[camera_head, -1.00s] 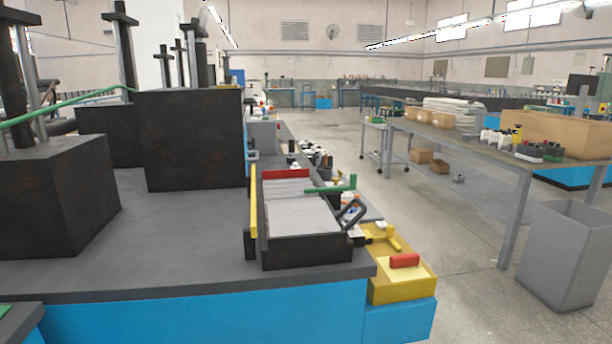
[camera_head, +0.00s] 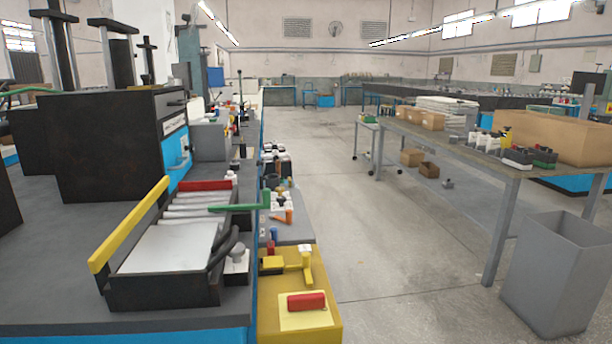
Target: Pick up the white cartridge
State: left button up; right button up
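Several small white items (camera_head: 482,141) stand on the long table at the right, beside black, red and green ones. Other small white pieces (camera_head: 283,200) lie among mixed parts on the low bench along the aisle. All are too small and far to tell which one is the white cartridge. Neither of my grippers is in view.
The long table (camera_head: 455,153) and a grey bin (camera_head: 555,270) stand at the right. The aisle floor (camera_head: 390,240) between is clear.

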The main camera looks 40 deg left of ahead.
aim_at(231, 176)
jog(key=i+l, duration=0.15)
jog(key=i, duration=0.3)
jog(key=i+l, duration=0.15)
jog(key=i, duration=0.35)
jog(key=i+j+u, duration=0.1)
jog(key=u, duration=0.3)
jog(key=i+u, duration=0.4)
jog(key=i+l+u, duration=0.1)
jog(key=u, duration=0.35)
jog(key=i+l+u, duration=0.15)
jog(key=i+u, duration=0.25)
jog(key=k, duration=0.1)
